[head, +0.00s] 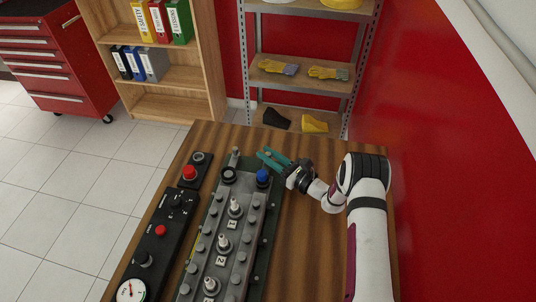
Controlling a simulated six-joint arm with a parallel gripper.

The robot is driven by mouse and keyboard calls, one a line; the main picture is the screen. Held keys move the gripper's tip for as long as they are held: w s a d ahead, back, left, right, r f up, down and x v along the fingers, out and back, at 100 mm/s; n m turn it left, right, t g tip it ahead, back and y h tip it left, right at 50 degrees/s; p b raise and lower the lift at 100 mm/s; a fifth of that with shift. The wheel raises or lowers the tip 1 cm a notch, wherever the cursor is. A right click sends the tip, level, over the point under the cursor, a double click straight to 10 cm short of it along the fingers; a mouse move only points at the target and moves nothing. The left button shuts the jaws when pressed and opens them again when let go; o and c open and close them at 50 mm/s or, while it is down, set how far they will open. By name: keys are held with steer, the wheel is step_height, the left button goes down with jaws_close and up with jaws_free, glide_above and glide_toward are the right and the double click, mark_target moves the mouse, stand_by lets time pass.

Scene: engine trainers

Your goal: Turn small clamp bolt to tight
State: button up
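The engine trainer (222,240) is a long grey metal block with several bolts and numbered posts, lying on the wooden table. My gripper (265,155) has teal fingers and is at the block's far end, just beyond and above a blue cap (263,177). The fingertips look slightly apart, with a small brownish spot near them that may be a bolt head. I cannot tell whether they touch it. The small clamp bolt cannot be surely picked out at this size. A grey upright post (235,156) and a dark ring (228,175) stand left of the fingers.
A black control panel (160,235) with a red button (160,230) and a gauge (131,291) lies left of the block. A small box with a red button (190,172) is beyond it. The wooden table (305,250) is bare right of the block. Shelves stand behind.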

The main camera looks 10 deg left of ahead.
jaws_close()
steer(key=m+t+h, duration=0.2)
steer(key=t, duration=0.1)
steer(key=shift+s+a+m, duration=0.1)
steer(key=shift+a+m, duration=0.05)
steer(key=shift+m, duration=0.15)
steer(key=shift+m+t+h, duration=1.1)
steer(key=shift+t+h, duration=0.2)
steer(key=shift+h, duration=0.2)
steer(key=o, duration=0.8)
jaws_free()
steer(key=shift+c, duration=0.2)
